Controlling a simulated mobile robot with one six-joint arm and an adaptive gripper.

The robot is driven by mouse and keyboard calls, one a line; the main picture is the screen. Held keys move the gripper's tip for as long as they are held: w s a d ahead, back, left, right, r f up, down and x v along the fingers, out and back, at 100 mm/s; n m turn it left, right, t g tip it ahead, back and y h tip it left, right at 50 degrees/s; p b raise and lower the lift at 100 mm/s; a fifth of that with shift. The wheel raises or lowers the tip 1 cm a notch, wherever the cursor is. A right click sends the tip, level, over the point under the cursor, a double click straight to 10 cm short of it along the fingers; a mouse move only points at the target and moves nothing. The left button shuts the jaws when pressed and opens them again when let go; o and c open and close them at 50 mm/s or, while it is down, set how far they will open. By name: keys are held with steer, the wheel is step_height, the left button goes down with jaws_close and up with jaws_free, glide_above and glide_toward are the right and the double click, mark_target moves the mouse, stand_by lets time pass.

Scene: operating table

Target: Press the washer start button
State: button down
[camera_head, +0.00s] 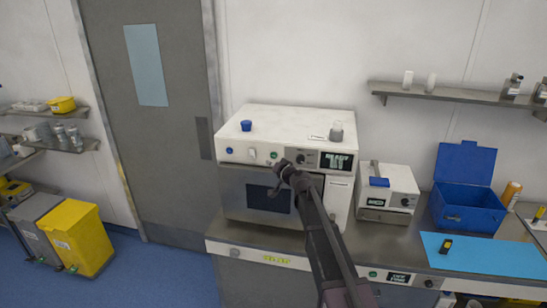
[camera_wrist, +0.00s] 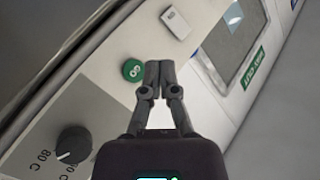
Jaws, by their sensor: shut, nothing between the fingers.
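The washer appears to be the white-topped benchtop machine (camera_head: 300,122) with a front control panel and a display reading READY. A round green button (camera_head: 274,155) sits on the panel left of a black knob. In the wrist view the green button (camera_wrist: 133,71) has white lettering and lies just left of my fingertips. My gripper (camera_head: 281,167) is shut and empty in front of the panel, slightly below and right of the button. In the wrist view its fingertips (camera_wrist: 158,66) meet. I cannot tell whether they touch the panel.
The panel also has a blue button (camera_head: 229,150), a white square switch (camera_head: 252,153) and the knob (camera_wrist: 73,143). A blue cap (camera_head: 246,125) and a small jar (camera_head: 336,132) stand on top. A smaller white device (camera_head: 402,186) and an open blue box (camera_head: 468,210) stand to the right.

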mark_target(270, 155)
steer(key=shift+w+d, duration=0.2)
steer(key=shift+w, duration=1.4)
steer(key=shift+w+d, duration=0.15)
steer(key=shift+w, duration=0.65)
stand_by(1.3)
steer(key=shift+s, duration=0.8)
stand_by(0.4)
steer(key=s, duration=0.3)
steer(key=s+a, duration=0.1)
steer(key=s, duration=0.1)
stand_by(0.5)
stand_by(0.5)
